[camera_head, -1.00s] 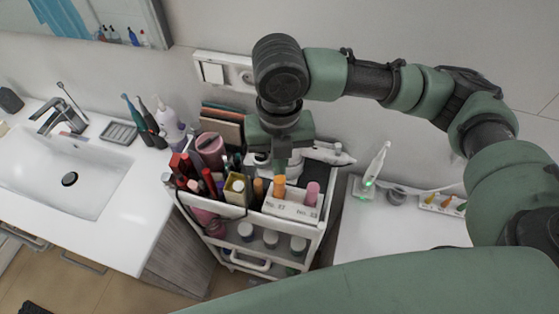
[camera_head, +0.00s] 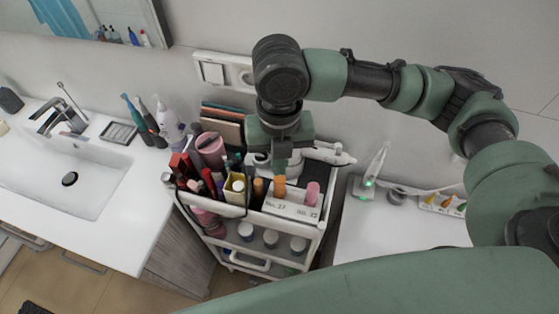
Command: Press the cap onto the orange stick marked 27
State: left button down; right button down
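The orange stick (camera_head: 279,187) stands upright in the cart's front white holder, above the label reading No. 27. My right gripper (camera_head: 280,170) points down directly over it, its tips very close to the stick's top. The gap between its fingers is too small to make out, and I cannot tell whether it touches the stick. A separate cap is not distinguishable; it may be hidden by the gripper. A pink stick (camera_head: 312,193) stands to the right, above the label no. 32. My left gripper is not in view.
The white cart (camera_head: 322,222) is crowded with red tubes, a pink cup (camera_head: 211,150), a yellow-topped box (camera_head: 235,188) and a brown-orange stick (camera_head: 258,188). A sink (camera_head: 75,170) lies left. A white counter (camera_head: 390,230) with a lit toothbrush stand (camera_head: 366,186) lies right, mostly clear in front.

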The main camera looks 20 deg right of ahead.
aim_at(279, 180)
jog(key=shift+f+b, duration=0.65)
jog(key=shift+f, duration=1.05)
jog(key=shift+r+p, duration=0.8)
jog(key=shift+r, duration=2.75)
